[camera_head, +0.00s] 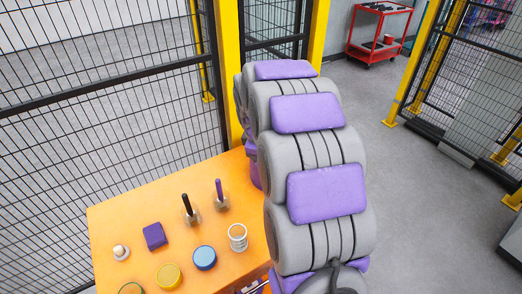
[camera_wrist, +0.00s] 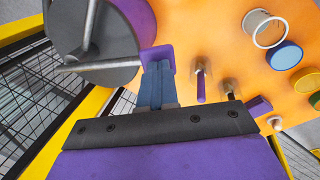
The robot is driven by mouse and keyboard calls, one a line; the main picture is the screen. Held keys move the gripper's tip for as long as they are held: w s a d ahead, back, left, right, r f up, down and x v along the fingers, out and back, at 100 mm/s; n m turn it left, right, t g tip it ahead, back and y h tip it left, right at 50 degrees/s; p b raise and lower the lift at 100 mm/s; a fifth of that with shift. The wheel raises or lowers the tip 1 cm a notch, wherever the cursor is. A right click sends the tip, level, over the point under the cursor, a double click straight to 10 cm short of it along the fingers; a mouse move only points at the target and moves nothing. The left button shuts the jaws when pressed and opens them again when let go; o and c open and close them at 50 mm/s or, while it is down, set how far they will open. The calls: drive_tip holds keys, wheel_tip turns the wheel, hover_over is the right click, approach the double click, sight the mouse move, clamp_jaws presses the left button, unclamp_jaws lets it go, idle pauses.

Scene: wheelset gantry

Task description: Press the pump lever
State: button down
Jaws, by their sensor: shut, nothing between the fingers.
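Two upright levers stand on the orange table. One has a black handle (camera_head: 187,204) and the other a purple handle (camera_head: 219,190), each on a small metallic base. I cannot tell which is the pump lever. In the wrist view the purple handle (camera_wrist: 201,90) and the black handle (camera_wrist: 231,95) are right of my gripper (camera_wrist: 157,72). My gripper's blue fingers are together, with nothing held, and appear apart from both handles. Their tips overlap a purple shape (camera_wrist: 155,54) in the picture; contact cannot be told. In the head view my arm hides the gripper.
The orange table (camera_head: 120,215) also carries a white cup (camera_head: 238,238), blue cap (camera_head: 204,258), yellow cap (camera_head: 168,275), purple block (camera_head: 154,235) and white knob (camera_head: 120,252). Mesh fencing (camera_head: 100,110) runs behind it. A red cart (camera_head: 378,35) stands far back.

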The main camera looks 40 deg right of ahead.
drive_tip(key=shift+s+a+f+h, duration=0.2)
drive_tip(key=shift+f+h, duration=0.2)
drive_tip(key=shift+f, duration=0.2)
drive_tip(key=shift+s+a+f+t, duration=0.1)
drive_tip(key=shift+s+f+t, duration=0.05)
drive_tip(key=shift+f+t, duration=0.25)
drive_tip(key=shift+s, duration=0.1)
drive_tip(key=shift+a, duration=0.1)
drive_tip(key=shift+r, duration=0.25)
drive_tip(key=w+p+v, duration=0.1)
drive_tip(key=p+v, duration=0.3)
drive_tip(key=v, duration=1)
drive_tip(key=shift+d+r, duration=0.15)
drive_tip(key=shift+d, duration=0.1)
drive_tip(key=shift+d, duration=0.2)
drive_tip(key=shift+a, duration=0.25)
